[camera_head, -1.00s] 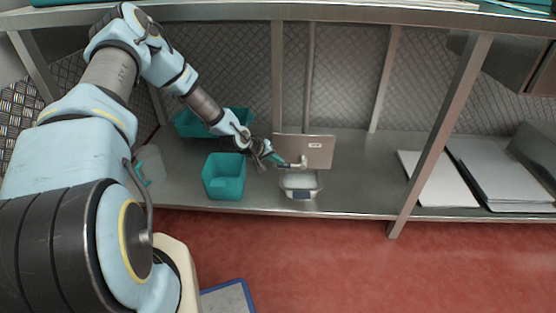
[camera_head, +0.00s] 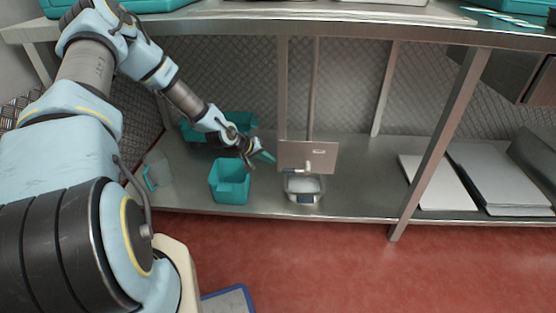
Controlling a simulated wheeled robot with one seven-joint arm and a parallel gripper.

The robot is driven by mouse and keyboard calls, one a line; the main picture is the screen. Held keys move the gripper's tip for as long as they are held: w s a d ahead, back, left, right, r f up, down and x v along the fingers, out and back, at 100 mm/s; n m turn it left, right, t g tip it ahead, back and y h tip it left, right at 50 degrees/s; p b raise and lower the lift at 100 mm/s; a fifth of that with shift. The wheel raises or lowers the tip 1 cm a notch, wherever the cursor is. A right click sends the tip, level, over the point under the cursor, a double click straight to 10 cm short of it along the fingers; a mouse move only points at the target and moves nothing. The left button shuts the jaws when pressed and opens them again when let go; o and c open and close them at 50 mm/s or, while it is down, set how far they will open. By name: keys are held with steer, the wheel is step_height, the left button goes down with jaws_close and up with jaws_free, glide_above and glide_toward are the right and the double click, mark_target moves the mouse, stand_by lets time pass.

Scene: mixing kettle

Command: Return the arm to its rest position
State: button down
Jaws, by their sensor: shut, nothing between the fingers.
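My arm reaches from the left over the lower steel shelf. My gripper (camera_head: 264,157) is at its end, shut and empty, just above and to the right of a square teal bin (camera_head: 230,183). A small teal part shows at the gripper's tip. The gripper is left of the kettle-like steel device (camera_head: 304,190) with an upright metal plate (camera_head: 322,155), and apart from it. The finger detail is too small to see clearly.
A longer teal bin (camera_head: 190,131) stands behind the arm. A clear jug (camera_head: 158,172) with a teal handle is at the left. A slanted post (camera_head: 440,145) and white boards (camera_head: 440,182) are at the right. The upper shelf (camera_head: 330,31) edge runs above.

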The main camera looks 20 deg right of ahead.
steer(key=s+a+r+y, duration=0.3)
steer(key=a+r, duration=0.4)
steer(key=a, duration=0.4)
steer(key=s+a+r+y, duration=0.3)
steer(key=a+r, duration=0.5)
steer(key=a, duration=0.3)
steer(key=s+a+r+n+g+y, duration=0.1)
steer(key=s+a+r+n+y, duration=0.1)
steer(key=s+a+r, duration=0.8)
step_height(320, 180, up, 26)
steer(key=s+d+p, duration=0.1)
steer(key=p, duration=2.3)
steer(key=shift+s+f+p, duration=0.2)
steer(key=shift+s+p, duration=0.15)
steer(key=shift+s, duration=0.05)
